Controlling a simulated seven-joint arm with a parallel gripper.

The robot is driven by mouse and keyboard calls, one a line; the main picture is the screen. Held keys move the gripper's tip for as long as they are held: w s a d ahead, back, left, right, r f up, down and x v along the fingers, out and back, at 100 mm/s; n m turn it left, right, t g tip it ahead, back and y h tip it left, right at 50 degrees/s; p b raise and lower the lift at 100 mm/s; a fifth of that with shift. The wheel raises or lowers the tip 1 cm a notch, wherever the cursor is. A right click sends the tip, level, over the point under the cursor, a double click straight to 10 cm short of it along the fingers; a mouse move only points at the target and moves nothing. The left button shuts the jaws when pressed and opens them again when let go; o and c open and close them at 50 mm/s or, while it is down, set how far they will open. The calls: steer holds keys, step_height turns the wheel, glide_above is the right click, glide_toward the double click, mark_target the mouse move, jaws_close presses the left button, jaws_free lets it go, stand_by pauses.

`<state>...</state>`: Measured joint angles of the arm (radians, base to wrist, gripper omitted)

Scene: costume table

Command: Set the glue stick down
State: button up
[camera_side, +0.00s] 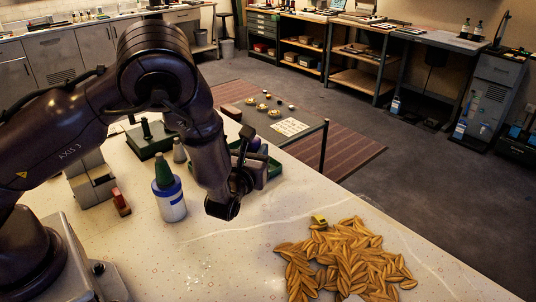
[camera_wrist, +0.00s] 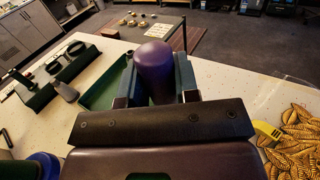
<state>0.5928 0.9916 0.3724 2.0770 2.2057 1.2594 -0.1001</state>
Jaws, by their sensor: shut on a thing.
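The glue stick (camera_wrist: 153,68) is a purple, round-topped cylinder between the two fingers of my gripper (camera_wrist: 155,88) in the wrist view. My gripper is shut on it. Its lower part is hidden by the gripper body, so I cannot tell whether it touches anything below. In the side view my gripper (camera_side: 250,165) is by a green tray (camera_side: 273,170) near the table's far edge, and the glue stick is mostly hidden there. The tray (camera_wrist: 104,88) also shows behind and left of the glue stick in the wrist view.
A heap of golden leaves (camera_side: 345,262) with a yellow tape dispenser (camera_side: 319,221) lies to the right.

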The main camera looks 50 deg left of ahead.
steer(key=s+f+h, duration=0.1)
steer(key=s+f, duration=0.1)
steer(key=s+a+f+m+t+h, duration=0.1)
steer(key=s+f, duration=0.1)
steer(key=f, duration=0.1)
steer(key=s+a+f+m, duration=0.1)
steer(key=s+f, duration=0.2)
steer(key=shift+a+h, duration=0.15)
steer(key=shift+h, duration=0.25)
steer(key=shift+f, duration=2.15)
steer(key=shift+f, duration=0.1)
steer(key=o, duration=0.9)
